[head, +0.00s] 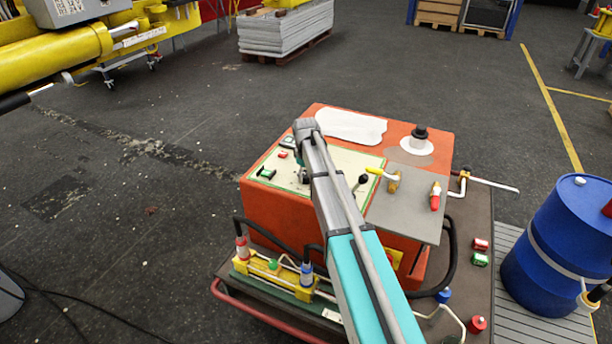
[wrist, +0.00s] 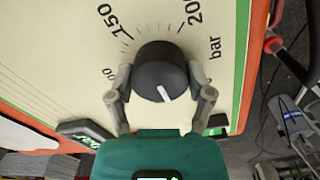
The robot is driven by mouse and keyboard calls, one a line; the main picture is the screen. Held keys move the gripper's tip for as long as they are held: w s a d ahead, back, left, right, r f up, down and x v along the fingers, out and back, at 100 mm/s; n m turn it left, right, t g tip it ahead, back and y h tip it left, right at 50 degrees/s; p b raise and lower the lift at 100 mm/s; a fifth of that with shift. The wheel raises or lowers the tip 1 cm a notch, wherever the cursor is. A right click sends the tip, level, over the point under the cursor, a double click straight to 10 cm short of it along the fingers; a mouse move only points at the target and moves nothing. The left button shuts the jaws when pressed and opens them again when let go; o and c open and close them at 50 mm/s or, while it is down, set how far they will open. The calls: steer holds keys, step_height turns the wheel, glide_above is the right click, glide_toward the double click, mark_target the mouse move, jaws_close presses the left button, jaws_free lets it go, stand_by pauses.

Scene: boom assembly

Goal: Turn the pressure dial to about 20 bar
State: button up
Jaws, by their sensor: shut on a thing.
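The pressure dial (wrist: 160,70) is a round black knob with a white pointer line, on a cream panel (wrist: 60,40) in the wrist view. The pointer points down in the picture, slightly to the right, toward my palm. The numbers 150 and 200 and the word bar show around the dial; a part-hidden number ending in 00 is at left. The scale below is hidden by my gripper, so I cannot read the value. My gripper (wrist: 160,82) is shut on the dial, one finger on each side. In the head view my arm covers the dial on the orange power unit (head: 262,215).
Levers (head: 392,180) and a red-handled valve (head: 435,195) stand on the grey plate right of the panel. A black lever knob (head: 362,179) is close to my arm. Hose fittings (head: 243,258) sit at the front. A blue barrel (head: 560,245) stands at the right.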

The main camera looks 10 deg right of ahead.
steer(key=shift+n, duration=1.6)
steer(key=o, duration=1.1)
steer(key=shift+m, duration=0.3)
